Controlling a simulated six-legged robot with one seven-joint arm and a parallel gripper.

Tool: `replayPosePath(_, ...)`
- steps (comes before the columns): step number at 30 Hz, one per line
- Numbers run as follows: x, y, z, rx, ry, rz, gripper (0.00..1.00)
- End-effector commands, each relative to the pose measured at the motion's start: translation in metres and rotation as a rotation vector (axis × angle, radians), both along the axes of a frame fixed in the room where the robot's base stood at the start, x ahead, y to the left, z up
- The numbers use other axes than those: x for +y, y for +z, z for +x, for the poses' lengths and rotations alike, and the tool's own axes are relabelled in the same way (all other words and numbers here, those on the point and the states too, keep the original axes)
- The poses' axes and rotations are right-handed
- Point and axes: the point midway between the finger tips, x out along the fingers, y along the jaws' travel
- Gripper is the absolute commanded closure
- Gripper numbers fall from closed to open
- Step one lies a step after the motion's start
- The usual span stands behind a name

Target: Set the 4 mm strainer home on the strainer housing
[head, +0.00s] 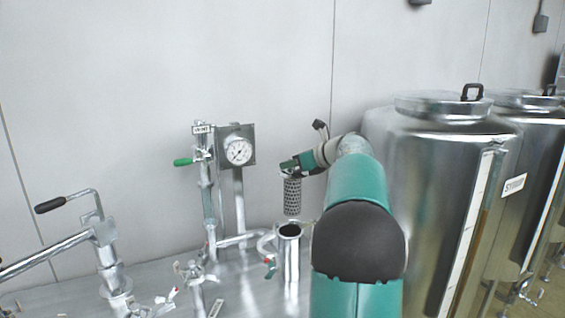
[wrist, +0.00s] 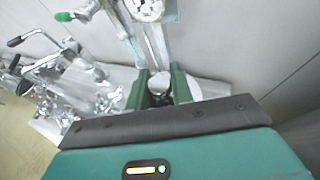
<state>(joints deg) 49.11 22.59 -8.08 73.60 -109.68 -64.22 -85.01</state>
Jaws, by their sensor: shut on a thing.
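The 4 mm strainer (head: 292,196) is a perforated metal cylinder that hangs upright in the head view. My gripper (head: 290,168) is shut on its top end. The strainer housing (head: 290,251) is an upright steel tube with an open dark mouth, just below the strainer. The strainer's lower end is a little above the mouth, apart from it or nearly so; the exact gap and alignment are hard to tell. In the wrist view the green fingers (wrist: 167,88) stand either side of the strainer's shiny top (wrist: 159,82). The housing is not clearly visible there.
A pressure gauge (head: 238,151) on a post and a green-handled valve (head: 184,162) stand left of the strainer. Pipework with a black-handled lever (head: 50,205) is farther left. Large steel tanks (head: 440,180) stand at the right, and a plain wall is behind.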

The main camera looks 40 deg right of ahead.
Motion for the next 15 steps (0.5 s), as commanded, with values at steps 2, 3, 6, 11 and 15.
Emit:
replayPosePath(2, 0.001, 0.002, 0.0, -0.002, 0.001, -0.002, 1.0)
replayPosePath(3, 0.001, 0.002, 0.0, -0.002, 0.001, -0.002, 1.0)
replayPosePath(6, 0.001, 0.0, -0.001, -0.002, 0.003, -0.001, 1.0)
replayPosePath(11, 0.001, -0.008, -0.004, -0.002, 0.002, 0.001, 1.0)
replayPosePath(15, 0.001, -0.018, -0.005, -0.002, 0.002, 0.002, 1.0)
